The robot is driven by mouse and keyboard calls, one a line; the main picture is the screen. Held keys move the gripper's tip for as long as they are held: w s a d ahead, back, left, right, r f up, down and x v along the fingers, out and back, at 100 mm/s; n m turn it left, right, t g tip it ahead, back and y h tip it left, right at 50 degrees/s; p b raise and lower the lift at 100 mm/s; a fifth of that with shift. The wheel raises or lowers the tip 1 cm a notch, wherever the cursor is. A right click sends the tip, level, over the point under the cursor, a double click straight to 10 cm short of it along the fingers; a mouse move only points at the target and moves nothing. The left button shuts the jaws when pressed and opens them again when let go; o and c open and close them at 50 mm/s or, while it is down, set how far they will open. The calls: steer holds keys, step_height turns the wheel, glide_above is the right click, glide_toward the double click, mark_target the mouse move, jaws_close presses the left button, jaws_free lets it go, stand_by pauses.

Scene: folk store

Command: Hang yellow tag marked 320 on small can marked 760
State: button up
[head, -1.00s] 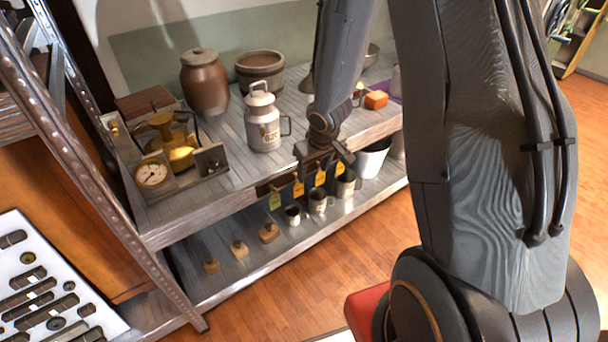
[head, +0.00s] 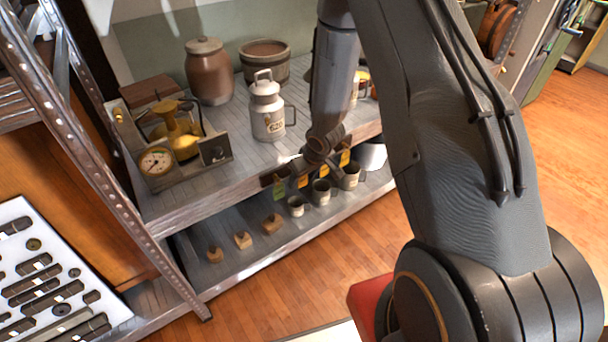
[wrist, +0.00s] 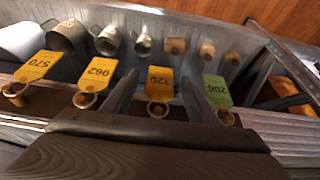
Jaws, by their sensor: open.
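The yellow tag marked 320 (wrist: 159,84) hangs by its ring from a rail, upside down in the wrist view; it also shows in the head view (head: 303,181). My gripper (wrist: 157,92) is open, with one finger on each side of this tag in the wrist view. Whether the fingers touch it, I cannot tell. Below stand small grey cans: the smallest (head: 296,207), a middle one (head: 321,192) and a larger one (head: 350,177). Their markings are too small to read, so I cannot tell which is 760.
A green tag marked 206 (wrist: 217,91) and yellow tags marked 962 (wrist: 97,72) and 570 (wrist: 38,66) hang close beside. Wooden blocks (head: 243,240) sit on the lower shelf. A milk can (head: 267,112) and a gauge device (head: 157,162) stand on the upper shelf.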

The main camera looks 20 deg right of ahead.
steer(key=shift+f, duration=0.1)
steer(key=c, duration=1.2)
steer(key=shift+w+r+p, duration=0.1)
steer(key=shift+r+p, duration=0.25)
steer(key=shift+p, duration=0.2)
steer(key=shift+s+d, duration=0.1)
steer(key=shift+s, duration=0.25)
steer(key=shift+s+d, duration=0.1)
steer(key=shift+s, duration=0.25)
steer(key=shift+s+d, duration=0.1)
steer(key=shift+s, duration=0.2)
stand_by(0.4)
steer(key=shift+s+d+r+p, duration=0.15)
steer(key=shift+s+d, duration=0.05)
steer(key=shift+s, duration=0.35)
steer(key=shift+s+d+r+p, duration=0.15)
steer(key=shift+s+r, duration=0.05)
steer(key=shift+s, duration=0.35)
steer(key=shift+s+d+r+p, duration=0.15)
steer(key=shift+s+d, duration=0.05)
steer(key=shift+s, duration=0.35)
